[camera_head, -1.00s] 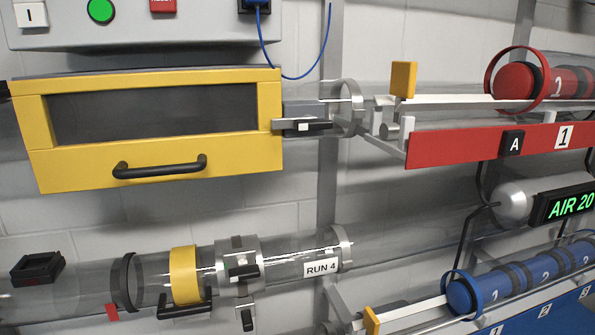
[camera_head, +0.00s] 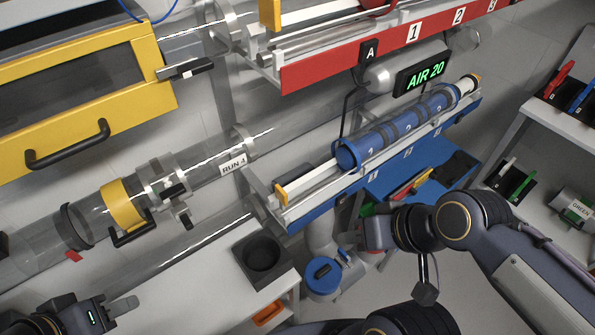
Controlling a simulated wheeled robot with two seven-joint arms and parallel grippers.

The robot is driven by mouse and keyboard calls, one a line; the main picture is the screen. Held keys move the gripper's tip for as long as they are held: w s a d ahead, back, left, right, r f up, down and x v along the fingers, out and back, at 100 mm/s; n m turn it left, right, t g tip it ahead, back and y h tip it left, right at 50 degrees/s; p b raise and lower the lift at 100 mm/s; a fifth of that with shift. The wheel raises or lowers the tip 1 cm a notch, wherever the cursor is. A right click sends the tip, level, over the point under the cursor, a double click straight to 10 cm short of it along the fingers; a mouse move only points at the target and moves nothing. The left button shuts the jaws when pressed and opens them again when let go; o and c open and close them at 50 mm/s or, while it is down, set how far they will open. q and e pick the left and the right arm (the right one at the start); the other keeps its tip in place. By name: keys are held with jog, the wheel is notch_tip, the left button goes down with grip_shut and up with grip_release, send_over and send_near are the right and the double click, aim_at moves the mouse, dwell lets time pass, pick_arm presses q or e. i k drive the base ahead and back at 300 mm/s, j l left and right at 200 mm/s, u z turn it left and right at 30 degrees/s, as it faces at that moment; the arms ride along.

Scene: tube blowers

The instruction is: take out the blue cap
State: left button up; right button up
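A round blue piece with a dark bar across it (camera_head: 322,273) sits low in the middle, at the lower end of a pale bent pipe; it looks like a cap, but I cannot be sure it is the task's blue cap. My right gripper (camera_head: 372,232) is to the upper right of it, apart from it in the picture; its fingertips are not clear. My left gripper (camera_head: 118,305) is at the lower left, far from the blue piece, and its finger opening cannot be made out.
A blue rack holds blue numbered cylinders (camera_head: 390,132) under the AIR 20 display (camera_head: 421,78). A black square holder (camera_head: 262,256) stands on a white table. The clear RUN 4 tube (camera_head: 200,172) crosses the left. Shelves with coloured pieces (camera_head: 540,135) stand at right.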

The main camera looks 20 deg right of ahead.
aim_at(322, 274)
jog(key=k+z, duration=0.15)
jog(key=z, duration=0.3)
jog(key=k+z, duration=0.15)
jog(key=z, duration=0.3)
